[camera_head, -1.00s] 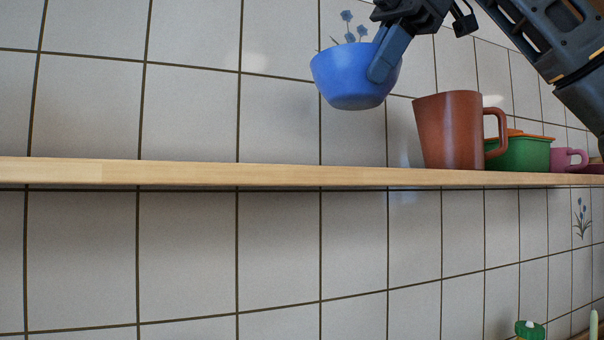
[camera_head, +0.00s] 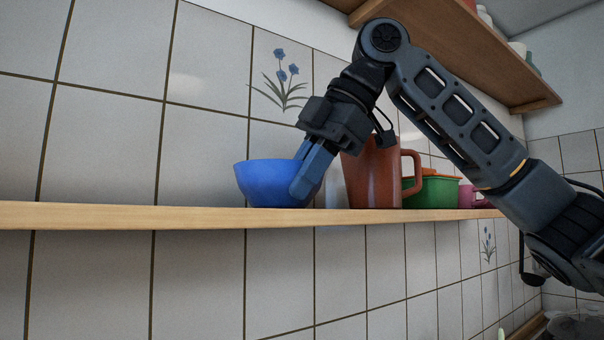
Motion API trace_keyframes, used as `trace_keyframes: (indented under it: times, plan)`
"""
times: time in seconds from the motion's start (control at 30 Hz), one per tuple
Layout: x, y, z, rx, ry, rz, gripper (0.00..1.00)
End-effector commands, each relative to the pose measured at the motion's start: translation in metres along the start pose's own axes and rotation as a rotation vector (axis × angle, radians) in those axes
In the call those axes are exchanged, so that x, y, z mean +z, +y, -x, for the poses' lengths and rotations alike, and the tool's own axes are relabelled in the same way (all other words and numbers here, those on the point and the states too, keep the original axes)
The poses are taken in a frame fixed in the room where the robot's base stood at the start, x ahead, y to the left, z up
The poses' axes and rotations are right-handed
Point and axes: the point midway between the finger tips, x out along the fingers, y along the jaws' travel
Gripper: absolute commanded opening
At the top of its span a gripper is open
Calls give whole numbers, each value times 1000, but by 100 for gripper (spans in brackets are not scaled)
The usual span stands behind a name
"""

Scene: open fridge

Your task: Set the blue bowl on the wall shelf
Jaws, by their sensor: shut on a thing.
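The blue bowl (camera_head: 264,184) is upright at the wooden wall shelf (camera_head: 120,215), left of the brown mug. Its base appears level with the shelf top; from this low view I cannot tell for sure whether it touches. My gripper (camera_head: 304,184) comes down from the upper right and is shut on the bowl's right side, its blue fingers over the rim. The inside of the bowl is hidden.
A brown mug (camera_head: 374,180) stands close to the right of my gripper. Beyond it are a green container (camera_head: 437,192) and a pink cup (camera_head: 467,196). The shelf's left part is clear. A higher wooden shelf (camera_head: 470,55) hangs at the upper right.

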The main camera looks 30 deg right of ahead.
Motion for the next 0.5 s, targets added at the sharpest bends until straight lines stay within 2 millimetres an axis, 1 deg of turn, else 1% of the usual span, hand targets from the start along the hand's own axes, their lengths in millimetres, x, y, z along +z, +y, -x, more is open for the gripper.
trace_keyframes:
  times: [0.17,0.2,0.43,0.47,0.5]
  plan:
    - [0,0,-1,1,1,1,0]
    - [1,-1,-2,0,0,0,13]
    - [0,0,-1,0,0,0,35]
    - [0,0,-1,0,0,0,38]
    - [0,0,-1,0,0,0,38]
